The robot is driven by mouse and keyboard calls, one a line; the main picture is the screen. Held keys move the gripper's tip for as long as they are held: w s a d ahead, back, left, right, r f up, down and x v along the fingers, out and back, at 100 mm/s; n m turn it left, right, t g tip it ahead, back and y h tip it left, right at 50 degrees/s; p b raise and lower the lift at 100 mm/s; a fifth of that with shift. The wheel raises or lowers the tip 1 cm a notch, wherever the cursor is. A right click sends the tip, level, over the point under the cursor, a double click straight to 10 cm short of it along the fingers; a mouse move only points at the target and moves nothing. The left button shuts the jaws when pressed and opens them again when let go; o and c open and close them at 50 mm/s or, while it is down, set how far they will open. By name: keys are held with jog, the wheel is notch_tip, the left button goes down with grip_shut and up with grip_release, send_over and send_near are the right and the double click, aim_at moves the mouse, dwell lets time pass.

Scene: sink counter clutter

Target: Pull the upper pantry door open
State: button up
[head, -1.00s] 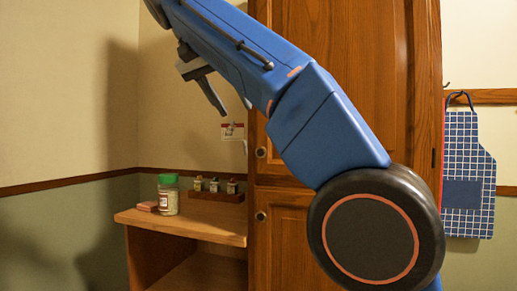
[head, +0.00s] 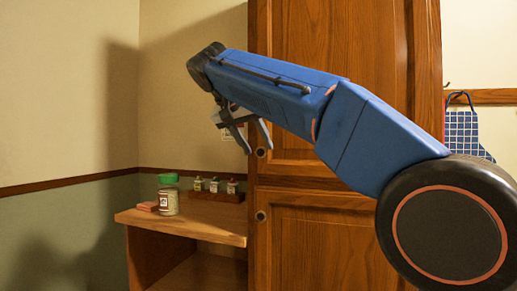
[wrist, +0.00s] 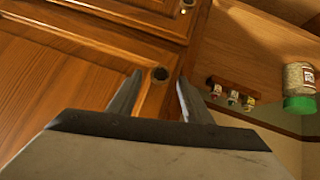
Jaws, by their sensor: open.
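The upper pantry door (head: 330,70) is a brown wooden panel and looks closed. Its small round knob (head: 261,153) sits near its lower left corner. My gripper (head: 258,151) is open, with its fingertips close to this knob in the head view. In the wrist view the same knob (wrist: 160,75) appears between the two open fingertips (wrist: 160,77). The fingers are not closed on it, and I cannot tell how much depth separates them. My arm hides part of the upper door in the head view.
The lower pantry door (head: 310,235) has its own knob (head: 260,216) just below. Left of the pantry, a wooden counter (head: 190,226) bears a green-lidded jar (head: 168,200), a pink block (head: 146,206) and a rack (head: 215,196) of small bottles. A checked apron (head: 463,135) hangs at right.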

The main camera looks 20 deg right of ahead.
jog(key=shift+x, duration=0.95)
